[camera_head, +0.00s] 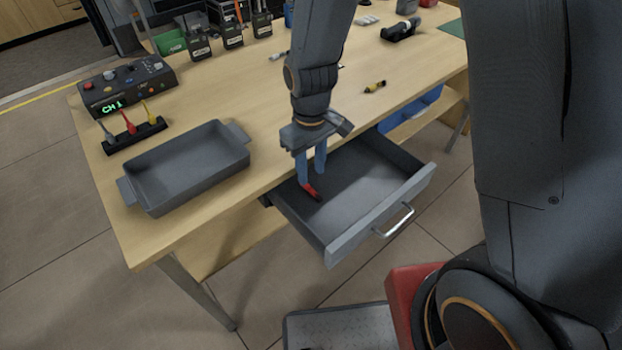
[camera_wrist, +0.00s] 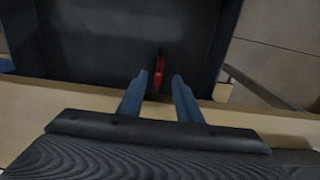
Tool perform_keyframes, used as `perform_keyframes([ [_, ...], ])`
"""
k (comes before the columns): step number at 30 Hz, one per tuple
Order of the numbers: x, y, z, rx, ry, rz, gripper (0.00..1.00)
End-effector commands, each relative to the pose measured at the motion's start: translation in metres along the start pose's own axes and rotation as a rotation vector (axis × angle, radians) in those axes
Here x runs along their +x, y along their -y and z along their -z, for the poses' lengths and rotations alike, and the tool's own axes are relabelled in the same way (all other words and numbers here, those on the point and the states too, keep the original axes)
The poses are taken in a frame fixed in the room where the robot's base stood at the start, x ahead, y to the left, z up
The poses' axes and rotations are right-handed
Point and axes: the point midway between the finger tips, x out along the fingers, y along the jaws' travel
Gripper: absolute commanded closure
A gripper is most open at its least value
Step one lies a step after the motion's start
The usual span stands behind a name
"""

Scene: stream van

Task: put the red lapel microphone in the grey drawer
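The red lapel microphone (camera_head: 311,191) is inside the pulled-out grey drawer (camera_head: 350,235), near its left side close to the table edge. In the wrist view the microphone (camera_wrist: 159,74) is a small red piece with a dark end, against the dark drawer floor (camera_wrist: 100,45). My gripper (camera_head: 312,178) points down over the drawer, with its blue fingers just above the microphone. In the wrist view my gripper (camera_wrist: 160,77) has its fingers apart, with a gap on each side of the microphone. Whether the microphone rests fully on the drawer floor is hard to tell.
A grey tray (camera_head: 190,165) stands empty on the wooden table (camera_head: 225,95), left of the drawer. Behind it are a black rack (camera_head: 135,137) with coloured pieces and a control box (camera_head: 125,87). A yellow-and-black item (camera_head: 375,87) lies right of my arm. A blue bin (camera_head: 412,107) sits below the tabletop.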

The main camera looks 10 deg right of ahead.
Motion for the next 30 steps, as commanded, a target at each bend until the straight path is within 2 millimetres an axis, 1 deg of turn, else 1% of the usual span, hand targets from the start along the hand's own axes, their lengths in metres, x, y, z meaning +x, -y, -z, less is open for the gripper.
perform_keyframes([
  [1,-0.010,0.000,0.002,0.000,-0.005,-0.001,0.68],
  [6,-0.037,0.000,0.001,0.000,-0.004,-0.001,0.68],
  [9,-0.049,0.000,0.001,0.000,-0.003,-0.001,0.68],
  [13,-0.059,0.000,0.000,0.000,-0.001,0.000,0.68],
  [16,-0.067,-0.006,-0.007,0.031,-0.003,-0.001,0.68],
  [17,-0.070,-0.011,-0.013,0.054,-0.004,-0.001,0.68],
  [20,-0.084,-0.030,-0.043,0.173,-0.012,-0.001,0.68],
  [21,-0.090,-0.038,-0.059,0.233,-0.014,-0.002,0.68],
  [24,-0.102,-0.053,-0.098,0.377,-0.020,-0.002,0.68],
  [27,-0.110,-0.060,-0.130,0.494,-0.024,-0.002,0.68],
  [30,-0.113,-0.063,-0.149,0.567,-0.026,-0.002,0.68],
])
